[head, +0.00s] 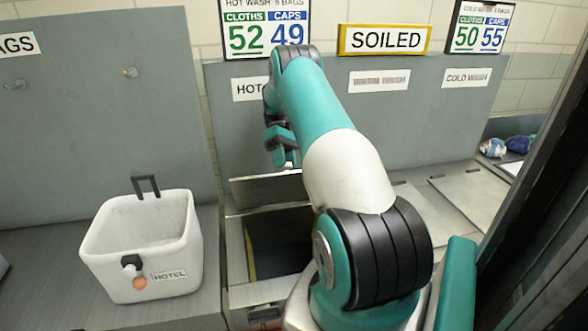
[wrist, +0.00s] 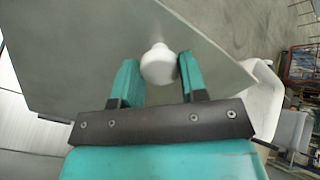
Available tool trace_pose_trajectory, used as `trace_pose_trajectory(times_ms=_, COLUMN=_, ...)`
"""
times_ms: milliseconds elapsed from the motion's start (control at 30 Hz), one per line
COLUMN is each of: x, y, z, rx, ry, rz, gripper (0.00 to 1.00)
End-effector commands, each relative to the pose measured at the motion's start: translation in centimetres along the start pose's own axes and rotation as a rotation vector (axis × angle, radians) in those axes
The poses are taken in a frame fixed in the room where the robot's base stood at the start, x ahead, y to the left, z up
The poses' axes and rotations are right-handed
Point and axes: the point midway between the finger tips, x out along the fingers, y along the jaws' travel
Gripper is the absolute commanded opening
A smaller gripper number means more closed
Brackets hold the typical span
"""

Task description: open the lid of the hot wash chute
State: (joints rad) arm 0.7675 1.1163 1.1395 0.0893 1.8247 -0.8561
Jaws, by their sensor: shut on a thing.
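The hot wash chute's lid (head: 268,190) is raised on the chute under the partly hidden "HOT" label (head: 252,89), and the dark chute opening (head: 280,240) shows below it. In the wrist view the lid is a grey panel (wrist: 75,45) with a white round knob (wrist: 158,66). My gripper (wrist: 158,75) is shut on the knob, a teal finger on each side of it. In the head view my gripper (head: 284,150) is just above the lid, partly hidden by my own arm.
A white bin (head: 180,225) marked "HOTEL" stands on the counter to the left. Other chute lids (head: 470,195) lie closed to the right. A yellow "SOILED" sign (head: 384,39) and count boards are above the grey back panel. A dark post (head: 540,200) stands at the far right.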

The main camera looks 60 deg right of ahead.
Motion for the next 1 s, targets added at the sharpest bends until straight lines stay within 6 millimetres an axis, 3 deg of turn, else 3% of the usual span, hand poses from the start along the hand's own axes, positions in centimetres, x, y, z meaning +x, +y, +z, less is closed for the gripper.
trace_pose_trajectory(times_ms=467, x=-0.37, y=-0.45, z=-0.57, rx=-0.006, ry=-0.009, rz=0.004, gripper=0.00)
trace_pose_trajectory(times_ms=500, x=-0.36, y=-0.46, z=-0.57, rx=-0.006, ry=-0.009, rz=0.005, gripper=0.44)
trace_pose_trajectory(times_ms=600, x=-0.35, y=-0.49, z=-0.56, rx=-0.006, ry=-0.010, rz=0.004, gripper=0.65)
trace_pose_trajectory(times_ms=1000, x=-0.87, y=-1.03, z=-0.05, rx=-0.006, ry=-0.011, rz=0.001, gripper=0.65)
